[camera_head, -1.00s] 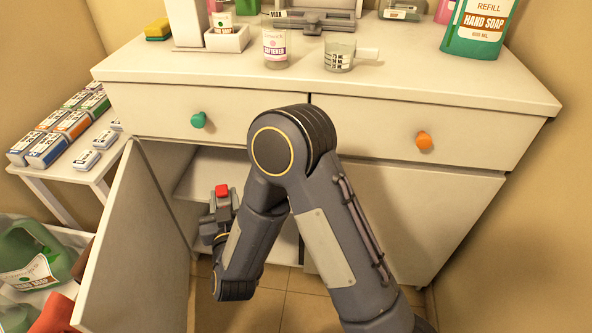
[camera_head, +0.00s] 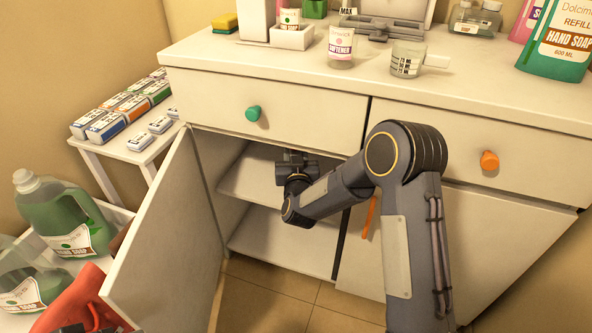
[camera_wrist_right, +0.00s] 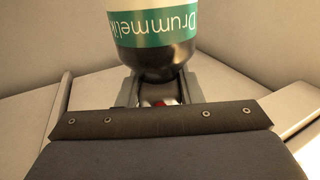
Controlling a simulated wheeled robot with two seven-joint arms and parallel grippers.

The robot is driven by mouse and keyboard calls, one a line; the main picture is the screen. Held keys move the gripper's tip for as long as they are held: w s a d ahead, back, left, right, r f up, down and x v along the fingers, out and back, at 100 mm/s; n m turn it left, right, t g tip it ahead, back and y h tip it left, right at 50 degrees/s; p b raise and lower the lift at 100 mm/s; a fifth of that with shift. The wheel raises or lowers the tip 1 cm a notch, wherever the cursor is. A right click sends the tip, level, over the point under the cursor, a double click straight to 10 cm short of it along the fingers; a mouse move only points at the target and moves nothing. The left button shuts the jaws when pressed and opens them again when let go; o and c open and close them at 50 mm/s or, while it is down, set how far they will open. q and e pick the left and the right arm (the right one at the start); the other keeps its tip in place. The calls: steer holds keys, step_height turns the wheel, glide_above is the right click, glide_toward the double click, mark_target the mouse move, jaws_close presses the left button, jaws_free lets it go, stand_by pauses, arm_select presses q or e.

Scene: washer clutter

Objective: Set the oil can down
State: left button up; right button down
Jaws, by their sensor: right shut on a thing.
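The oil can (camera_wrist_right: 153,38), with a green and white label and a dark end, shows at the top of the right wrist view, its lettering upside down there. My right gripper (camera_wrist_right: 158,92) is shut on it at the dark end, and a bit of red shows between the fingers. In the head view my right gripper (camera_head: 291,158) reaches into the open cabinet (camera_head: 262,177), under the left drawer and above the upper shelf. The can is hidden in that view. I cannot tell whether it touches the shelf.
The cabinet's left door (camera_head: 170,235) stands open; its lower shelf (camera_head: 285,246) looks clear. The right door (camera_head: 465,230) is shut. A softener cup (camera_head: 341,47) and measuring cup (camera_head: 407,60) stand on top. Soap jugs (camera_head: 70,222) crowd the lower left.

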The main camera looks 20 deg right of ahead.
step_height(320, 180, down, 5)
steer(key=shift+r+b, duration=0.1)
steer(key=shift+b, duration=1.1)
steer(key=shift+w+d+b, duration=0.1)
steer(key=shift+w+b, duration=0.05)
steer(key=shift+b, duration=0.15)
steer(key=shift+f, duration=0.2)
steer(key=c, duration=1)
jaws_free()
